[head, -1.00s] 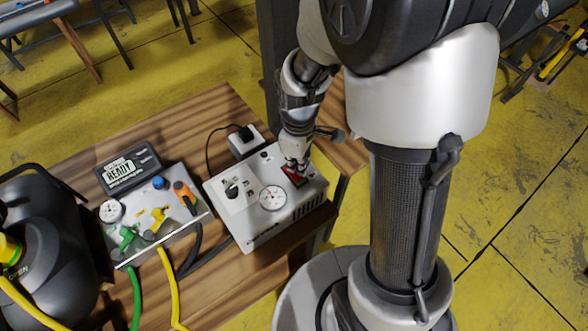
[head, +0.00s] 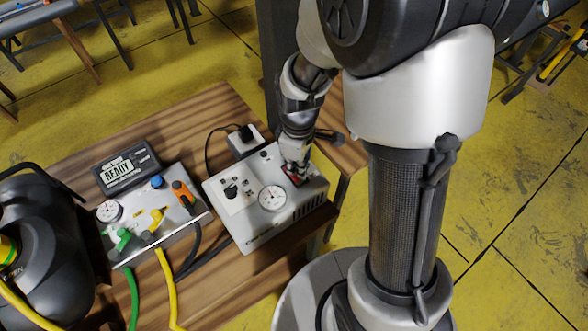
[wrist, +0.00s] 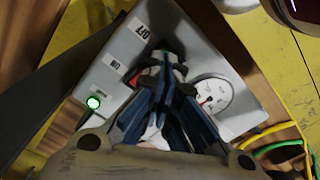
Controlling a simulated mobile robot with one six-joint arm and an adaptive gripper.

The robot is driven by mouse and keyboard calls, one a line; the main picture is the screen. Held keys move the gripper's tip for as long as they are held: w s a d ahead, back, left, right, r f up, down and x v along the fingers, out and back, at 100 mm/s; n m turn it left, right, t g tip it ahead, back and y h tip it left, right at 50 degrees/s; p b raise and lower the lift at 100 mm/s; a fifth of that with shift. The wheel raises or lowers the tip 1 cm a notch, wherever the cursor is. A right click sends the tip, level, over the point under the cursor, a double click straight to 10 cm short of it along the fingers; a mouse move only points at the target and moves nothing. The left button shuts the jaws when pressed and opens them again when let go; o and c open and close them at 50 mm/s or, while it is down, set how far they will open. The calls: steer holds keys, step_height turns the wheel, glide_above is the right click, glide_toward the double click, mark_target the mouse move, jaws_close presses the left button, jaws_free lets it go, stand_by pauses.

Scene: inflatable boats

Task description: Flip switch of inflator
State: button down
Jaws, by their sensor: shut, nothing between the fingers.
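The inflator (head: 250,215) is a light grey box on the wooden table, with a round gauge (head: 272,198) and a black knob (head: 231,191) on top. Its red switch (head: 297,181) is mostly covered by my gripper (head: 294,170) in the head view. In the wrist view my gripper (wrist: 165,62) is shut and empty, its tips over the switch area. A bit of the red switch (wrist: 135,77) shows beside the fingers, near the OFF label (wrist: 142,27) and the ON label (wrist: 114,65). A green light (wrist: 93,102) is lit. Contact and switch tilt cannot be told.
Left of the inflator stands a valve panel (head: 140,236) with coloured handles and hoses. Behind it is a display reading READY (head: 127,168). A black plug (head: 245,133) in a white socket block is behind the inflator. A dark tank (head: 40,250) is at far left.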

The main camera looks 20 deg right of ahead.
steer(key=shift+f+b, duration=0.5)
steer(key=shift+f, duration=0.2)
steer(key=shift+r, duration=0.2)
steer(key=shift+r+p, duration=3)
steer(key=shift+r, duration=0.35)
steer(key=shift+r, duration=0.2)
step_height(320, 180, up, 7)
steer(key=m+t, duration=0.1)
steer(key=m, duration=0.1)
glide_above(300, 181)
steer(key=s+r+m+t, duration=0.3)
steer(key=s+r+m, duration=0.4)
steer(key=s+r, duration=0.5)
steer(key=shift+s+r+m+t, duration=0.3)
steer(key=shift+s+r, duration=0.05)
steer(key=shift+s, duration=0.3)
